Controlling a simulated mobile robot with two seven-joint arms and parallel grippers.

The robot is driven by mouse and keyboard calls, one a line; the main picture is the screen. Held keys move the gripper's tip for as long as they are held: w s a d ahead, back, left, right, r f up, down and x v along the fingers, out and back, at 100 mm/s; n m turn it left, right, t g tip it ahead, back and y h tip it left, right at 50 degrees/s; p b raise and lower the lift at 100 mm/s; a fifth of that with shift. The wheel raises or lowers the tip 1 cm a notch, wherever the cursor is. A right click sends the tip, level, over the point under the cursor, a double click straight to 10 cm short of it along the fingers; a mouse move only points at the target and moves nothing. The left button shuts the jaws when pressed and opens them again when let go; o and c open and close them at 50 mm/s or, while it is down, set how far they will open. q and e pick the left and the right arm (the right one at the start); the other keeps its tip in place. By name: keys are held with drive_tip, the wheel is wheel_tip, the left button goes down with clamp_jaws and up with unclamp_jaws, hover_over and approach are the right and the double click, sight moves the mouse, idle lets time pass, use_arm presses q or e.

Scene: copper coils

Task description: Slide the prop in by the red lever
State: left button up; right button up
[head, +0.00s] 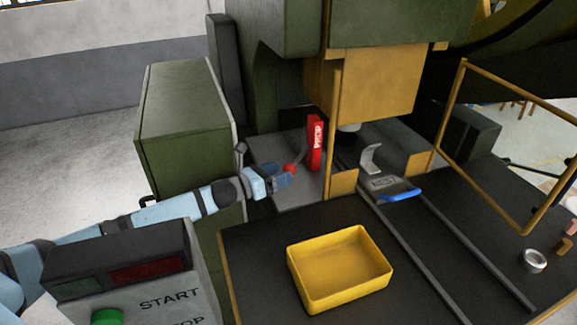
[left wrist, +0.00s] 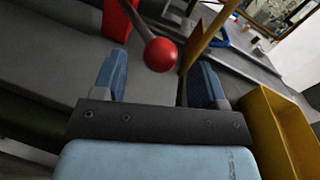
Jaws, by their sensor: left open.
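The prop (head: 315,142) is an upright red block with white lettering, beside the yellow post of the press. A thin grey lever rod runs down from it to a round red knob (head: 289,169). In the left wrist view the red knob (left wrist: 160,55) shows between and just beyond my two finger pads, with the lower part of the prop (left wrist: 118,18) behind it at the upper left. My left gripper (head: 284,179) is open and empty, close to the knob; I cannot tell whether it touches. My right gripper is not in view.
A yellow bin (head: 340,300) stands on the dark table in front. A grey tool with a blue handle (head: 402,194) lies by the rails under the press. A yellow frame guard (head: 482,152) stands at right. A START box (head: 165,296) is at lower left.

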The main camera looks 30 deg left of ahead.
sight(288, 168)
use_arm(q)
drive_tip(key=x, duration=0.2)
drive_tip(key=shift+w+d+r, duration=0.1)
drive_tip(key=shift+w+d, duration=0.05)
drive_tip(key=shift+w, duration=0.1)
drive_tip(key=shift+w+d+p, duration=0.3)
drive_tip(key=shift+w, duration=0.2)
